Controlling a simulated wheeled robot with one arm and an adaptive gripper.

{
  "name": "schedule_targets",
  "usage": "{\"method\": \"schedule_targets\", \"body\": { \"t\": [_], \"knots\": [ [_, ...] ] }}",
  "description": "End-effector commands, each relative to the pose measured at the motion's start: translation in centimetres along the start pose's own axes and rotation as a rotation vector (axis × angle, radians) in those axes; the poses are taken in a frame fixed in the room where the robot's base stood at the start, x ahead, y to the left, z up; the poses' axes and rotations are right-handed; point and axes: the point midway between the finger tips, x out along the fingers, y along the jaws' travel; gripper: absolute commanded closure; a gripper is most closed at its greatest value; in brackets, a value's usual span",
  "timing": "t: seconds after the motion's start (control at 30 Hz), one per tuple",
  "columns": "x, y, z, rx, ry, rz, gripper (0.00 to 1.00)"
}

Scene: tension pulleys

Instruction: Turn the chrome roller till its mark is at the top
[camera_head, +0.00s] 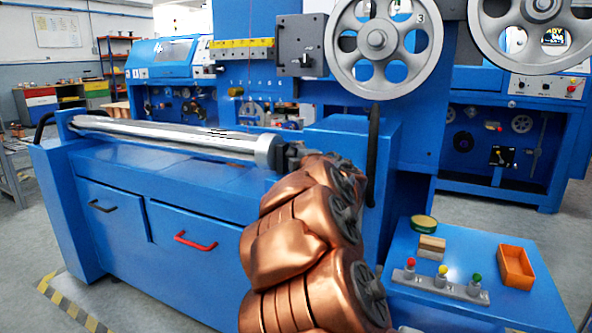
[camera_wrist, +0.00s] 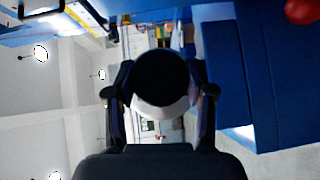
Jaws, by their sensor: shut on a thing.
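The chrome roller (camera_head: 165,138) lies lengthwise along the top of a blue machine, with a wider collar (camera_head: 267,151) at its right end. Small dark lines show on its upper side right of the middle; I cannot tell whether they are the mark. My gripper (camera_head: 289,156) is at the roller's right end, just past the collar, and is shut on that end. In the wrist view, its two dark fingers stand left and right of a dark round end (camera_wrist: 161,78) with a pale rim below. The finger contacts are in shadow.
Two large grey spoked pulleys (camera_head: 377,40) hang above right. A black upright lever (camera_head: 373,155) stands close right of my gripper. A blue side table (camera_head: 440,262) holds an orange bin (camera_head: 516,267) and a strip with coloured knobs (camera_head: 441,285). Drawers (camera_head: 185,242) sit below the roller.

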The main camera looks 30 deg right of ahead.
Motion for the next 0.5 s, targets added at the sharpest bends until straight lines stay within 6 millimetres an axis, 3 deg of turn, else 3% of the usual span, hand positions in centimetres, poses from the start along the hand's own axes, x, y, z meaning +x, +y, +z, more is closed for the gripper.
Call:
{"method": "schedule_targets", "body": {
  "t": [0.5],
  "knots": [
    [0.01, -0.04, 0.04, -0.046, -0.001, 0.044, 0.81]
  ]
}}
